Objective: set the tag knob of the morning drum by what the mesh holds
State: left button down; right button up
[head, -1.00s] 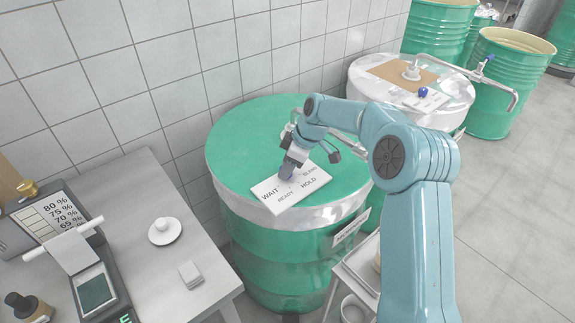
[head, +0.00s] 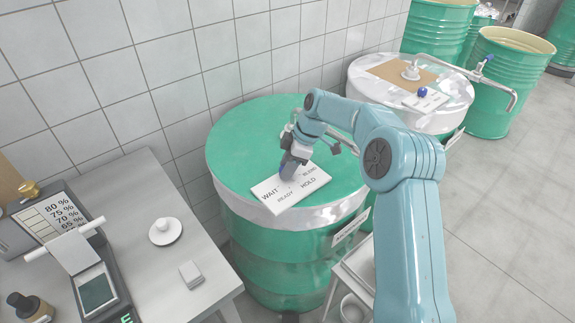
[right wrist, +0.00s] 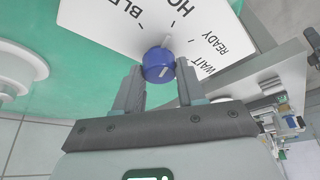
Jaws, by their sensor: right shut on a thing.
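A green drum (head: 262,135) with a pale rim band stands in the middle of the head view. On its lid lies a white tag plate (head: 272,195) lettered WAIT, READY, HOLD and BLEND. My right gripper (head: 285,176) is down at the plate and hides the knob there. In the right wrist view the blue knob (right wrist: 158,64) sits between the fingertips, which are shut on it. A pale pointer shows at the knob by the lettering; I cannot tell which word is set. I cannot identify the mesh. My left gripper is out of view.
A grey table (head: 135,185) at the left holds a device with a percent chart (head: 60,218), a small saucer (head: 165,232) and a white block (head: 191,275). A second drum (head: 365,88) with a blue knob (head: 422,92) and pipe stands behind. A tiled wall runs behind.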

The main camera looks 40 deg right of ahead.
jog(key=o, duration=1.1)
jog(key=shift+c, duration=0.2)
jog(key=p+v, duration=0.1)
jog(key=v, duration=1.5)
jog(key=shift+r, duration=0.25)
jog(key=shift+s, duration=0.15)
